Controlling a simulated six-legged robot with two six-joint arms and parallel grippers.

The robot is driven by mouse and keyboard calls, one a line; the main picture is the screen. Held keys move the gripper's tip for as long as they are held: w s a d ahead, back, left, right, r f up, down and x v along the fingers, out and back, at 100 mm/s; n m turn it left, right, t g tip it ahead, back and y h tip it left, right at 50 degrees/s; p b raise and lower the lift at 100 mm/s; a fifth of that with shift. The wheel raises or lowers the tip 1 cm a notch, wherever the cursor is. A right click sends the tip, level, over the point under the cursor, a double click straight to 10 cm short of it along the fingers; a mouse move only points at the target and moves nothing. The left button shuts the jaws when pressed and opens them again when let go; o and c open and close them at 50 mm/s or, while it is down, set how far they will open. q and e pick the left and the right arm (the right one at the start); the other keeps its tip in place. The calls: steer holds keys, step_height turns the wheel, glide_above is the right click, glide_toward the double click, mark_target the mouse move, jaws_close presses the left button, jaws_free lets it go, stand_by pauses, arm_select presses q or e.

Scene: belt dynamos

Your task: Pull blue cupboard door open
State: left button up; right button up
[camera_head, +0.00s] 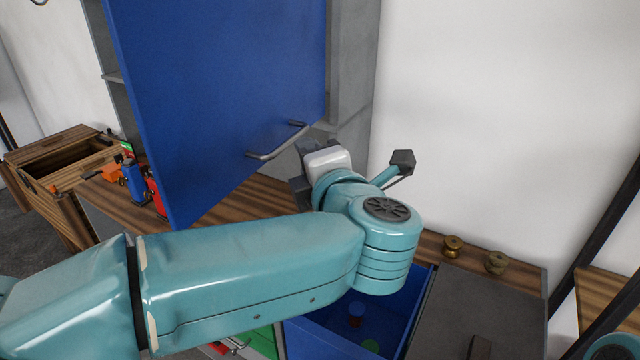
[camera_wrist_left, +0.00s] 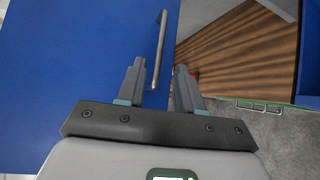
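The blue cupboard door (camera_head: 220,90) hangs at an angle in front of the grey cupboard (camera_head: 352,70), whose grey parts show on both sides of it. A grey bar handle (camera_head: 277,144) sits near the door's bottom edge. In the left wrist view the door (camera_wrist_left: 70,60) fills the left side, and the handle (camera_wrist_left: 159,50) runs down between the fingers. My left gripper (camera_wrist_left: 160,68) is open, its fingers on either side of the handle's lower end; contact is not clear. In the head view it (camera_head: 303,168) is partly hidden by its own wrist. My right gripper is out of view.
A wooden worktop (camera_head: 262,196) lies below the door. Red and blue items (camera_head: 134,182) stand on it at left, near a wooden crate (camera_head: 38,160). An open blue drawer (camera_head: 408,305) is below my arm. Brass parts (camera_head: 453,246) stand at right.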

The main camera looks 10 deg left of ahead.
arm_select(q)
steer(key=v, duration=0.4)
steer(key=shift+s+d+r+b, duration=0.1)
steer(key=shift+s+d+b, duration=0.15)
steer(key=shift+b, duration=0.15)
